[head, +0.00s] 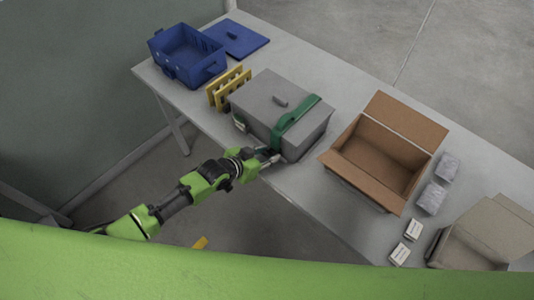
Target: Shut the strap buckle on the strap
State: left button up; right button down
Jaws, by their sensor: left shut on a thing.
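A grey lidded case (267,98) stands on the table, with a green strap (296,118) running over its lid and down its front side. My left gripper (271,159) is at the lower front of the case, by the strap's lower end. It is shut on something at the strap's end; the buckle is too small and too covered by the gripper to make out. Whether the buckle is closed cannot be seen. My right gripper is not in view.
An open cardboard box (345,170) stands right of the case. A blue crate (180,62), its lid (236,39) and a yellow rack (228,86) are to the left. Wrapped packs (431,197), small white boxes (413,229) and another carton (487,231) are at the right.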

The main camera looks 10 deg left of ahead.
pick_arm(q)
jog(key=o, duration=1.1)
jog(key=shift+c, duration=0.2)
jog(key=v, duration=1.2)
jog(key=shift+d+f, duration=0.1)
